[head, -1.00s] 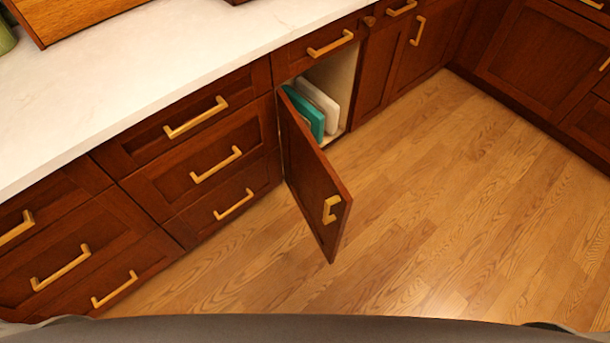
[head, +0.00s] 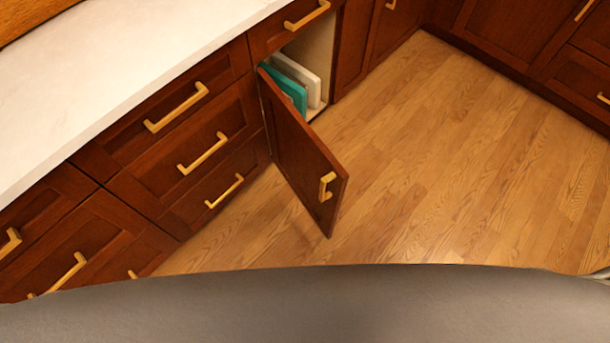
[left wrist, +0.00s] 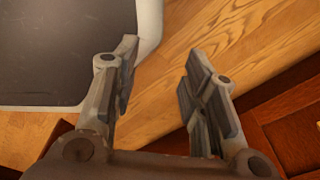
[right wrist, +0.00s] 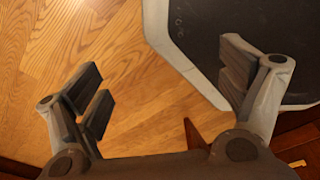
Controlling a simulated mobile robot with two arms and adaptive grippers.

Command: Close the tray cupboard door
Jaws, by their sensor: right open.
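The tray cupboard door (head: 299,150) is dark red-brown wood with a brass handle (head: 327,186). In the head view it stands wide open, swung out over the floor, hinged at its left edge. Inside the cupboard are a teal tray (head: 284,90) and a white tray (head: 301,78), both upright. My left gripper (left wrist: 160,78) is open and empty above the floor in the left wrist view. My right gripper (right wrist: 168,85) is open and empty in the right wrist view. Neither gripper shows in the head view, and neither touches the door.
Drawers with brass handles (head: 203,152) line the left side under a white countertop (head: 140,75). More cabinets (head: 510,40) stand at the upper right. The wooden floor (head: 450,170) right of the door is clear. My own grey body fills the bottom of the head view.

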